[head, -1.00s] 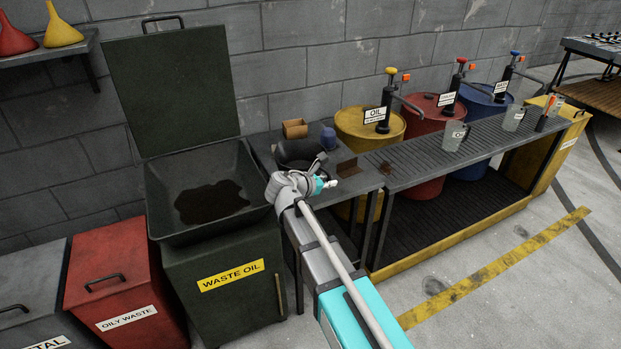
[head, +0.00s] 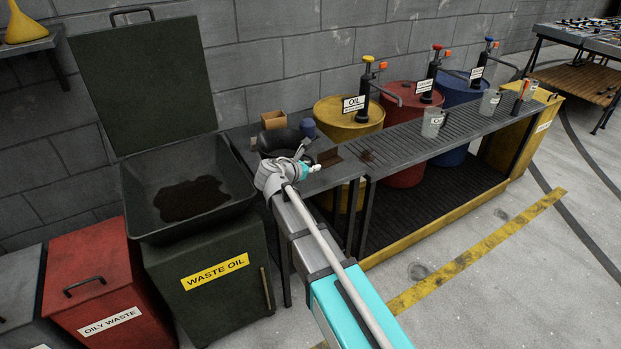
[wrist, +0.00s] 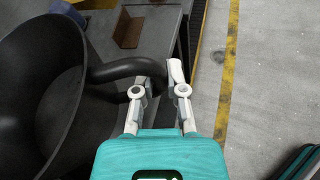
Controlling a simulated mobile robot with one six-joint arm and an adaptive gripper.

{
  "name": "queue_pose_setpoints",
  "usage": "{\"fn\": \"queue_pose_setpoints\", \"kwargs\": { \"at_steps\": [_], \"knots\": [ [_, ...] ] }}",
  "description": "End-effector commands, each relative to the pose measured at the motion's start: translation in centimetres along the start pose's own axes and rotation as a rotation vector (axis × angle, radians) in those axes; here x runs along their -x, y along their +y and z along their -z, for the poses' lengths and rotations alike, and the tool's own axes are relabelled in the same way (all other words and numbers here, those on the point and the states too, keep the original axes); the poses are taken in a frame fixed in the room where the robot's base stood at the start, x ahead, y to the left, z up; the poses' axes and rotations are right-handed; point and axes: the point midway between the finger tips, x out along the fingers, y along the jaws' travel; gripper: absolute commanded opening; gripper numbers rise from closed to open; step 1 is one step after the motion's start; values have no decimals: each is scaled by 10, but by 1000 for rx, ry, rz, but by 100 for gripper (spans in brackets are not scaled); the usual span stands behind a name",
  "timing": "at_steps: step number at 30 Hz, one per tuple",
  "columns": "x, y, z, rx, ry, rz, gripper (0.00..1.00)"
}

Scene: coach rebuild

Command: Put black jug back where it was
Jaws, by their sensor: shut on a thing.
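The black jug (head: 279,139) is over or on the small dark side table (head: 337,183), beside the waste oil bin. In the wrist view the jug (wrist: 40,92) fills the left side, with its wide dark mouth showing and its curved handle reaching right. My gripper (wrist: 160,84) is shut on that handle. In the head view my gripper (head: 307,160) is at the jug's near right side, and my wrist partly covers the jug. I cannot tell whether its base touches the table.
A cardboard box (head: 272,120), a blue cup (head: 309,128) and a brown tray (head: 328,157) are close around the jug. The open waste oil bin (head: 145,223) stands left. A slatted bench (head: 465,124) with clear jugs runs right, before several drums.

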Motion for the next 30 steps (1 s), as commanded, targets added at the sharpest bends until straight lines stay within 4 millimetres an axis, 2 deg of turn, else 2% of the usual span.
{"fn": "queue_pose_setpoints", "kwargs": {
  "at_steps": [1, 8, 21, 30],
  "knots": [
    [-13, 8, 6, -1, 0, 1, 0],
    [-48, 31, 15, -1, 0, 2, 0],
    [-85, 42, 46, 0, 0, 1, 0],
    [-91, 45, 49, -1, -1, 2, 0]
  ]
}}
